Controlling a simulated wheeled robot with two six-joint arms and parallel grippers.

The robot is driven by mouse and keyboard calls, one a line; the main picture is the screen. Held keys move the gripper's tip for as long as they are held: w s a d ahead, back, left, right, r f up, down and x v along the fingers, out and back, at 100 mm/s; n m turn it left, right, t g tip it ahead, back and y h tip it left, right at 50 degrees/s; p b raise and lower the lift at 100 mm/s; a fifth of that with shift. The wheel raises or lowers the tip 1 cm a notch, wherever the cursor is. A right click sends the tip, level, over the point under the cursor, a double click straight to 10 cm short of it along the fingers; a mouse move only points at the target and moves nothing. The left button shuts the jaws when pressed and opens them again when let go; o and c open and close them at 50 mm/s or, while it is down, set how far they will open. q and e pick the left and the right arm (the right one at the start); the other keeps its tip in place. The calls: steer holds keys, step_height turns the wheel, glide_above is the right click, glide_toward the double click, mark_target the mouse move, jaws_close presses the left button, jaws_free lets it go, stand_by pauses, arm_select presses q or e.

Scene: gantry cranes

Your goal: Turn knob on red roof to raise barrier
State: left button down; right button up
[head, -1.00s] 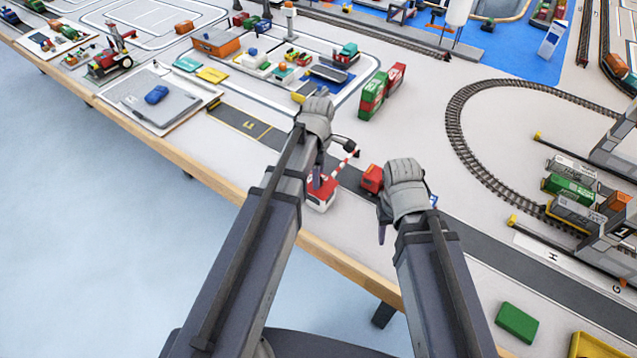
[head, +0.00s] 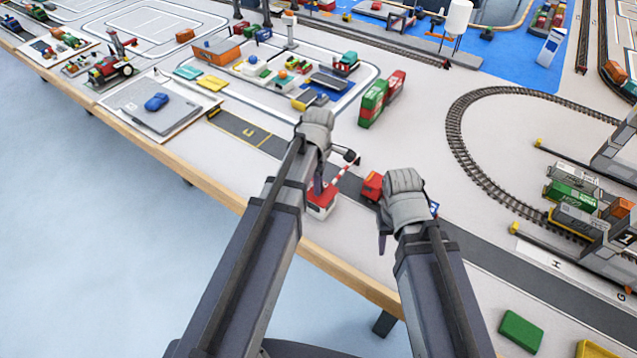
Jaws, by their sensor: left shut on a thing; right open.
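The small gatehouse with the red roof (head: 321,202) stands near the table's front edge, partly hidden behind my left arm. The red-and-white barrier (head: 347,171) slants up and to the right from it, across the grey road. My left gripper (head: 318,188) points down onto the red roof and is shut; the knob is hidden under it. My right gripper (head: 383,240) is open and empty, to the right of the gatehouse, above the road edge.
A red truck (head: 372,185) is on the road between my grippers, close to the right one. Red and green containers (head: 381,100) stand behind. A curved rail track (head: 470,150) lies right, and a green block (head: 520,332) lies front right.

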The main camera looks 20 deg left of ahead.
arm_select(q)
steer(key=shift+m, duration=0.4)
steer(key=m, duration=0.3)
steer(key=shift+m, duration=0.4)
steer(key=m, duration=0.4)
steer(key=shift+m, duration=0.3)
steer(key=m, duration=0.4)
steer(key=shift+m, duration=2.4)
steer(key=c, duration=0.6)
jaws_free()
